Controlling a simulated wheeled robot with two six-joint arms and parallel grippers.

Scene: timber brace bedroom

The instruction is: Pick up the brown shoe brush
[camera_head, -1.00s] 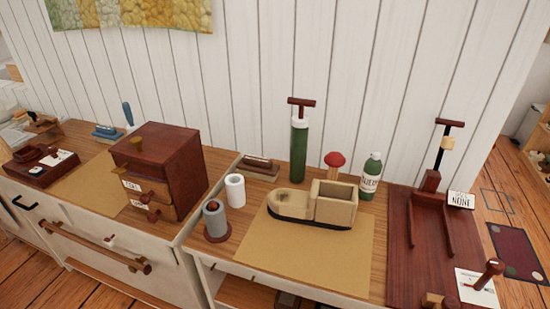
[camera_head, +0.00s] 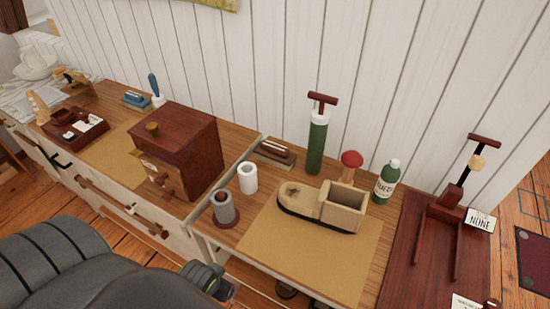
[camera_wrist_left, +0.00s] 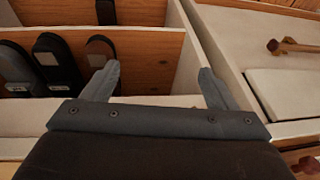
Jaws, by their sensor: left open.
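A low brown block (camera_head: 275,152), which looks like a brush with a pale strip, lies at the back of the table near the wall in the head view. I cannot be sure that it is the brown shoe brush. My left arm comes in at the bottom left, with its gripper end (camera_head: 215,283) in front of the cabinets, apart from the block. In the left wrist view my left gripper (camera_wrist_left: 158,70) is open, with nothing between its fingers. The block does not show there. My right gripper is not in view.
A white cylinder (camera_head: 247,178) and a grey cylinder (camera_head: 224,207) stand in front of the block. A dark red drawer box (camera_head: 195,150) is left, a green pump (camera_head: 317,142) right. A shoe-shaped holder (camera_head: 325,207) sits on a tan mat (camera_head: 300,252). Dark long items (camera_wrist_left: 57,62) stand in a compartment.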

